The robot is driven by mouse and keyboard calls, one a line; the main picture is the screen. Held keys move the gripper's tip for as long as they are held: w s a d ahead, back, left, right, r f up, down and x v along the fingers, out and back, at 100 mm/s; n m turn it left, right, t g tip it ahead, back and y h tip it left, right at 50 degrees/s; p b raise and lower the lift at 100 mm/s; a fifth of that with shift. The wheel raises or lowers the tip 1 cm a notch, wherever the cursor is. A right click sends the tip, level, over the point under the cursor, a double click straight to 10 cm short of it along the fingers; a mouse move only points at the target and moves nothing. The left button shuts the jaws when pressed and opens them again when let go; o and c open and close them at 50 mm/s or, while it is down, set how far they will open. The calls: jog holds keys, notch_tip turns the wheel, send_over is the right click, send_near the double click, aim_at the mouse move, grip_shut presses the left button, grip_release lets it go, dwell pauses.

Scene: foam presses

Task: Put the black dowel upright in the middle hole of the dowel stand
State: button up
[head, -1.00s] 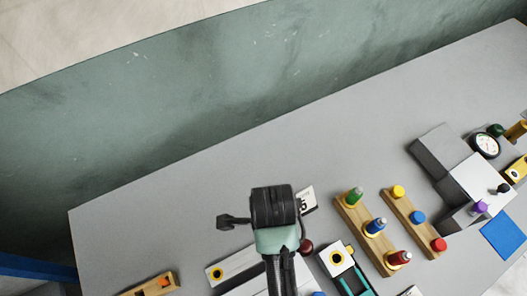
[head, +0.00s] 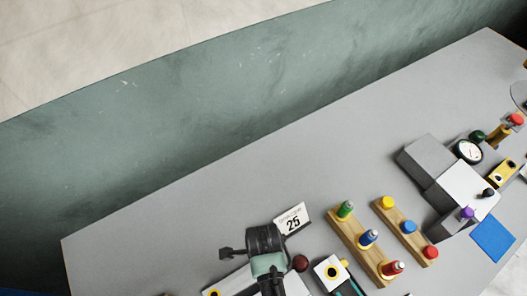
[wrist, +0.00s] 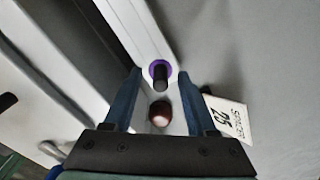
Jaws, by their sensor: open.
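In the wrist view a black dowel (wrist: 160,76) stands out of a purple ring on a white bar. My gripper (wrist: 159,80) is open, with one blue finger on each side of the dowel; I cannot tell if they touch it. In the head view my gripper's black body (head: 265,240) is at the lower middle and hides the dowel. Two wooden boards stand to its right. The nearer holds green, blue and red pegs (head: 368,238); the other has yellow, blue and red tops (head: 409,227). I cannot tell which, if either, is the dowel stand.
A dark red ball knob (wrist: 160,114) sits close to the dowel, between my fingers. A card reading 25 (head: 292,220) lies beside my gripper. Grey and white blocks (head: 425,160), a gauge (head: 468,151) and a blue mat (head: 492,239) are at right. The table's back is clear.

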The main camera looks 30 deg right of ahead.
grip_shut()
jog(key=shift+r, duration=0.15)
dwell(0.4)
